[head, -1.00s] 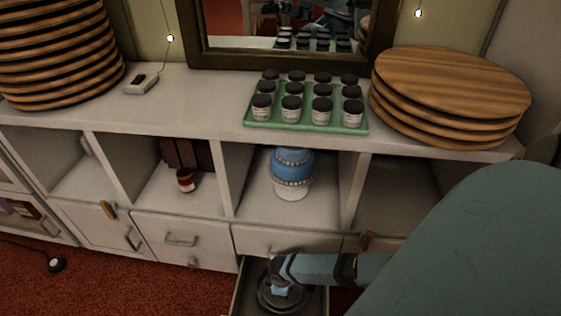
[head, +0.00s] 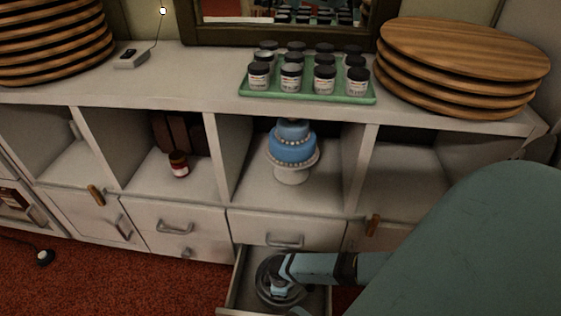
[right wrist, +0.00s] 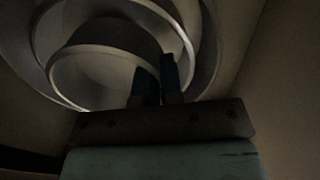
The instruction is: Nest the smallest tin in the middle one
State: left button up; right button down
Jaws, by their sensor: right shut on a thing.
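Round grey metal tins sit in the open drawer. In the right wrist view, the smallest tin (right wrist: 95,78) lies within the outline of the middle tin (right wrist: 125,30), close to its near left rim. A larger round wall (right wrist: 207,55) curves outside both. My right gripper (right wrist: 155,75) is shut on the near right wall of the smallest tin. I cannot tell whether that tin rests on the middle tin's floor. In the head view, my right gripper (head: 280,291) reaches down over the tins (head: 262,278) and hides part of them. My left gripper is not in view.
The drawer (head: 237,285) stands open below the cabinet, its walls close around the tins. A blue cake on a white stand (head: 292,175) sits in the cubby above. The counter holds a green tray of jars (head: 245,95) and stacked wooden boards (head: 455,65).

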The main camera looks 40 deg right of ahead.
jog(key=c, duration=1.2)
grip_release()
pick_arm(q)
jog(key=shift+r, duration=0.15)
pick_arm(e)
jog(key=shift+r, duration=0.1)
jog(key=shift+r+p, duration=0.45)
jog(key=shift+p, duration=0.15)
notch_tip(320, 180, up, 4)
jog(key=p, duration=0.4)
jog(key=shift+r, duration=0.1)
jog(key=shift+r+p, duration=0.8)
jog(key=shift+p, duration=0.25)
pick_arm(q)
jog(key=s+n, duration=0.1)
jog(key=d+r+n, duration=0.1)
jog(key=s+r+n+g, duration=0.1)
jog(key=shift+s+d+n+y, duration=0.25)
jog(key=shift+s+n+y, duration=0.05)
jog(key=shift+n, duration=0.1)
pick_arm(e)
jog(key=shift+r, duration=0.15)
